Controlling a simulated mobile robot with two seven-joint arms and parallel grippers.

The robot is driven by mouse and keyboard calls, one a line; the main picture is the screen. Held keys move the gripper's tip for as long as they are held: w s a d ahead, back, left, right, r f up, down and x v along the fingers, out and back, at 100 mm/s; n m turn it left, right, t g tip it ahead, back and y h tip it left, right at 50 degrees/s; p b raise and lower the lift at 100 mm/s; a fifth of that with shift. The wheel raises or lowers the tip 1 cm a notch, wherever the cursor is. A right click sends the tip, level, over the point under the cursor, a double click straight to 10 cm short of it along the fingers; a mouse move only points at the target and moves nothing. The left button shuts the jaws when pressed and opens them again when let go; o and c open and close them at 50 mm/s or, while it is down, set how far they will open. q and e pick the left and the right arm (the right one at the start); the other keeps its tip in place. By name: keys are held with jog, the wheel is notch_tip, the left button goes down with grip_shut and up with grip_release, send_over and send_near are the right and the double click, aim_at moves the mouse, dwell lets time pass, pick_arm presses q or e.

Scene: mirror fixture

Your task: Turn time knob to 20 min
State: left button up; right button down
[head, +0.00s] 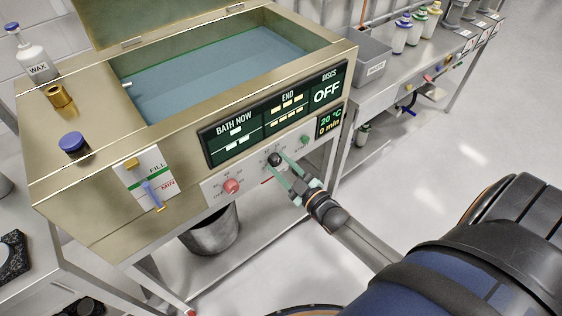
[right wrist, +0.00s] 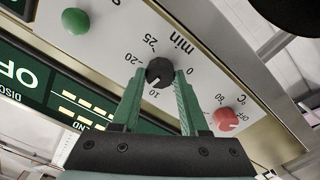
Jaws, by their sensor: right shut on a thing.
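The time knob (right wrist: 160,72) is a small black dial on a white panel marked "min" in the right wrist view. My right gripper (right wrist: 160,82) has its two green fingers on either side of it, shut on it. A pale mark on the knob points roughly toward the 10 label, away from the 20 label. In the head view the knob (head: 274,159) sits on the bath's front panel, with my right gripper (head: 281,170) reaching it from the lower right. The display (head: 328,122) reads 20 °C and 0 min. My left gripper is not in view.
A red temperature knob (head: 232,186) is left of the time knob, and a green button (head: 304,140) is right of it. A blue-handled lever (head: 152,194) is on the fill panel. A bucket (head: 212,232) stands below. Floor at right is clear.

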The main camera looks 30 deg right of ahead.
jog(key=shift+r+m, duration=0.1)
jog(key=shift+m, duration=0.9)
jog(key=m+p, duration=0.1)
jog(key=m, duration=0.2)
jog(key=shift+m, duration=0.3)
jog(key=m, duration=0.3)
jog(key=shift+m+p, duration=0.3)
jog(key=shift+d+m, duration=0.1)
jog(key=shift+m, duration=1.7)
jog(key=shift+c, duration=2.1)
grip_release()
jog(key=s, duration=1.2)
jog(key=shift+s+d, duration=0.25)
jog(key=shift+d, duration=0.2)
